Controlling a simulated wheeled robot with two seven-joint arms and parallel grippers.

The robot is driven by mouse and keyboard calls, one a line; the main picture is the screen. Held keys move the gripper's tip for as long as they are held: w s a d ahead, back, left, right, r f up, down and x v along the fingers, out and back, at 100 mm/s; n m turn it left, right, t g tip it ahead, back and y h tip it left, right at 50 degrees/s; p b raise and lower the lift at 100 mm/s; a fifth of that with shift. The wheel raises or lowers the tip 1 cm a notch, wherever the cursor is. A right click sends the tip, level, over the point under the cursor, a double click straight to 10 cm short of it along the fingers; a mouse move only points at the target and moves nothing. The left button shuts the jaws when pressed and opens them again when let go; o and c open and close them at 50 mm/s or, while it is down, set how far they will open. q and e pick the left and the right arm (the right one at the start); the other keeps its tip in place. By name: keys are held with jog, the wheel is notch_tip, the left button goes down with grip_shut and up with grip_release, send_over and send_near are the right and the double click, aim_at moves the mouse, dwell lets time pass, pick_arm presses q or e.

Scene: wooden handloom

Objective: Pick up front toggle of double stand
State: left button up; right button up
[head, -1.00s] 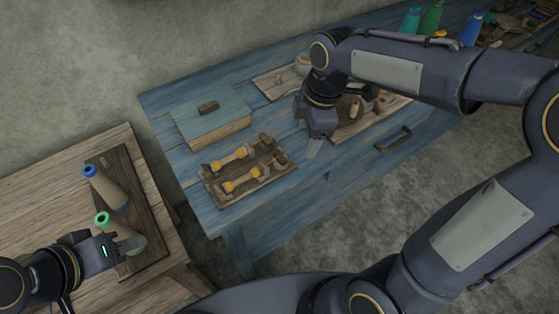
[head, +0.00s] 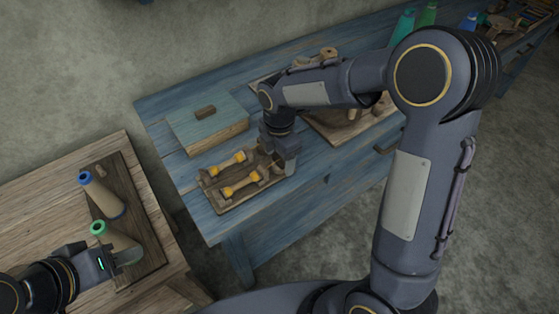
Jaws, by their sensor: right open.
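The double stand (head: 220,207) is a low wooden holder near the left end of the blue table, with two yellow-and-wood toggles lying across it. The front toggle (head: 240,185) is nearer to me, and the back toggle (head: 226,163) lies behind it. My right gripper (head: 286,170) is open and points down at the right end of the stand, beside the toggles' right ends. It hides part of that end. My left gripper (head: 128,256) is at the green-topped cone (head: 117,240) on the left table; whether it grips the cone is unclear.
A teal-lidded box (head: 208,122) stands behind the stand. Another wooden board (head: 335,128) lies right of my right gripper. Bottles (head: 403,25) stand at the far right.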

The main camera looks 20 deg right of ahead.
jog(key=c, duration=1)
jog(key=shift+c, duration=0.2)
jog(key=shift+r, duration=0.1)
